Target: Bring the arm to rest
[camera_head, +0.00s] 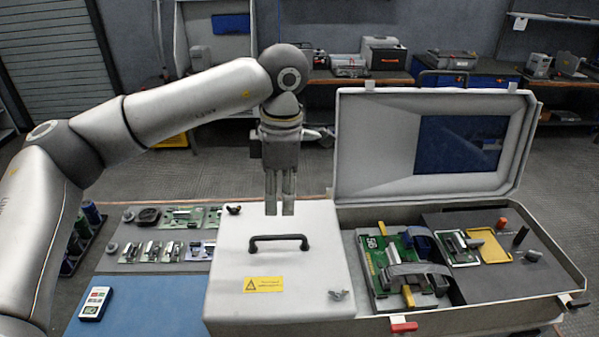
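My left arm comes in from the left and bends over at its wrist. My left gripper (279,208) points straight down above the white cover (230,285). Its two fingers are side by side with a narrow gap, and I see nothing between them. The cover has a black handle (279,241) and a yellow warning label; the fingertips are above and behind the handle, apart from it. My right gripper is not in view.
An open case (455,318) with a raised lid (360,150) stands at the right, holding a green board (375,262). A grey mat with parts and a blue mat (140,305) with a meter (95,304) lie at the left. Benches stand behind.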

